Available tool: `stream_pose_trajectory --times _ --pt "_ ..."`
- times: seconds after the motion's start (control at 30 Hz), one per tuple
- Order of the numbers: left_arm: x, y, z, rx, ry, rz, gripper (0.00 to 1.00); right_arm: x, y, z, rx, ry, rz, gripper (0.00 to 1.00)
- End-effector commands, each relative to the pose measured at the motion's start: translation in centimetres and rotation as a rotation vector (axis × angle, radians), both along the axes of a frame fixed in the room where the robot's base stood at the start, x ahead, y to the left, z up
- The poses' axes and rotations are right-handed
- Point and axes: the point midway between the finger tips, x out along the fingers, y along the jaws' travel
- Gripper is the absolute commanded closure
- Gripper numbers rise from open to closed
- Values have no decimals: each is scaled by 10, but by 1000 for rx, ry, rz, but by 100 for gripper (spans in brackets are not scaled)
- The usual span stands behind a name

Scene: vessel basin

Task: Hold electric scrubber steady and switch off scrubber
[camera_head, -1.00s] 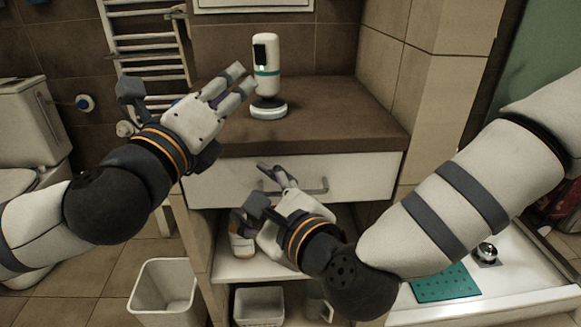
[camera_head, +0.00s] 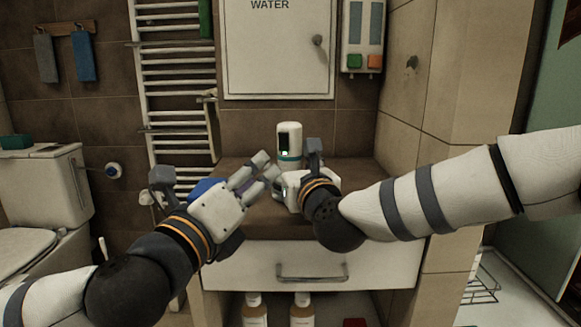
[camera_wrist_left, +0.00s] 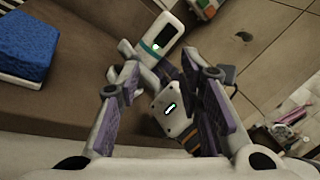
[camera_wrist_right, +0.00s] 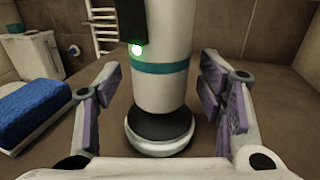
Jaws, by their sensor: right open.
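The electric scrubber (camera_head: 290,137) stands upright on the brown countertop, white with a teal band and dark front panel. Its lower part is hidden by my right gripper in the head view. The right wrist view shows the scrubber body (camera_wrist_right: 165,95) with a lit green light and a round base on the counter. My right gripper (camera_head: 297,182) is open, its fingers on either side of the scrubber with gaps showing. My left gripper (camera_head: 267,170) is open and empty, just left of and in front of the scrubber. The left wrist view shows the scrubber (camera_wrist_left: 163,35) beyond its spread fingers.
A blue block (camera_wrist_right: 32,110) lies on the counter (camera_head: 370,180) to the left, partly behind my left gripper in the head view. A drawer (camera_head: 350,262) is below. A wall cabinet (camera_head: 278,55) and dispenser (camera_head: 362,40) hang behind. Counter to the right is clear.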

Motion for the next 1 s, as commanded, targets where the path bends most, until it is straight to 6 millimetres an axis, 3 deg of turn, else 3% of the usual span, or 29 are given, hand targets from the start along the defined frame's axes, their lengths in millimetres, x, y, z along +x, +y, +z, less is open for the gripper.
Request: stream_pose_trajectory --times 0.33,0.6,0.63,0.8,1.0 --pt "0 0 0 0 0 0 67 6 2 0 0 1 1 38" --pt "0 0 0 0 0 0 67 6 2 0 -1 0 1 99" --pt "0 0 0 0 0 0 67 6 2 0 -1 0 1 100" --pt "-13 -6 9 126 -63 -3 100 6 2 0 -1 0 1 100" --pt "-44 1 17 493 -218 47 100 6 2 0 -1 0 1 100"
